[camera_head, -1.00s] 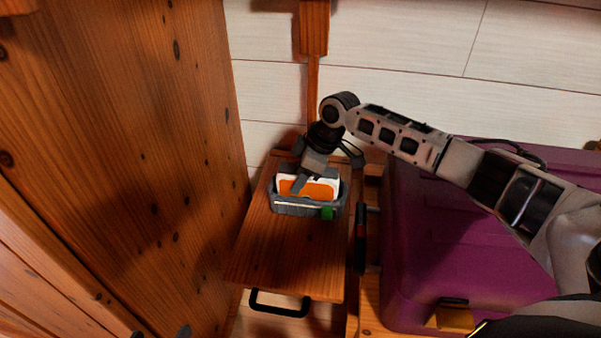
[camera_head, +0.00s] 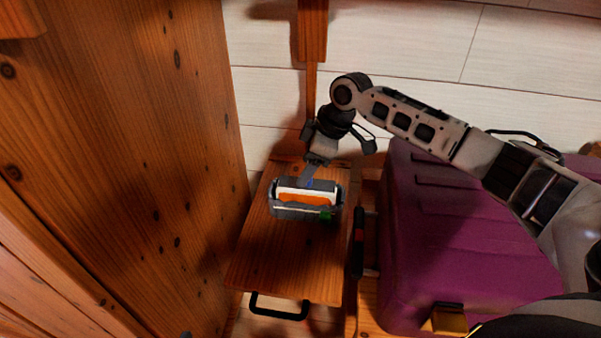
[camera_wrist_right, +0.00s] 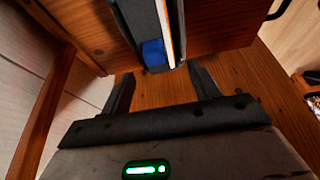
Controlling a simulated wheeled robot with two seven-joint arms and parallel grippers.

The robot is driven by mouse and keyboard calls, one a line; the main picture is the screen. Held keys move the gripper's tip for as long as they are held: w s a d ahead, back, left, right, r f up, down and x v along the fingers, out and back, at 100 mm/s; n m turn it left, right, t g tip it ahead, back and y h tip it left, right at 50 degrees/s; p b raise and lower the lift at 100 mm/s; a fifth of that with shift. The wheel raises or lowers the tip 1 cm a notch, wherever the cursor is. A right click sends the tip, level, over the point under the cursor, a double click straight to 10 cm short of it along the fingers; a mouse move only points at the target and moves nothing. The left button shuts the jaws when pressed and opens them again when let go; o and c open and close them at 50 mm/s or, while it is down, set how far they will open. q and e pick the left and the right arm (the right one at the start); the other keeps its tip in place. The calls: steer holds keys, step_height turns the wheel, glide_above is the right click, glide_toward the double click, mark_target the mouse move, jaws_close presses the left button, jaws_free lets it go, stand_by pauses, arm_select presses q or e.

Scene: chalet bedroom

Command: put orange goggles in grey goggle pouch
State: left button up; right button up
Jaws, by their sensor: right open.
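The orange goggles (camera_head: 305,198), with a white edge, sit inside the grey goggle pouch (camera_head: 290,213). The pouch lies on a small wooden surface with a black handle. A green spot shows on the pouch's right front. My right gripper (camera_head: 308,178) is just behind the pouch, at its back edge. In the right wrist view my right gripper (camera_wrist_right: 160,85) has its fingers apart with nothing between them. The pouch (camera_wrist_right: 134,18), with a blue patch, and a thin orange and white edge of the goggles (camera_wrist_right: 166,30) show just beyond the fingertips. My left gripper is not in view.
The wooden surface (camera_head: 285,262) is bare in front of the pouch. A tall wooden panel (camera_head: 130,130) stands at left. A purple suitcase (camera_head: 450,230) lies at right, under my right arm. A wooden post (camera_head: 313,28) stands behind.

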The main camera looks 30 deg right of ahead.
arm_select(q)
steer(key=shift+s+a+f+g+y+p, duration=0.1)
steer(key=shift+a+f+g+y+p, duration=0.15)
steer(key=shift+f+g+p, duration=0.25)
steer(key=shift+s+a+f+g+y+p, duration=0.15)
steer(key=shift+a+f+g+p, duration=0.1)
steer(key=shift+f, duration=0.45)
arm_select(e)
steer(key=v, duration=0.7)
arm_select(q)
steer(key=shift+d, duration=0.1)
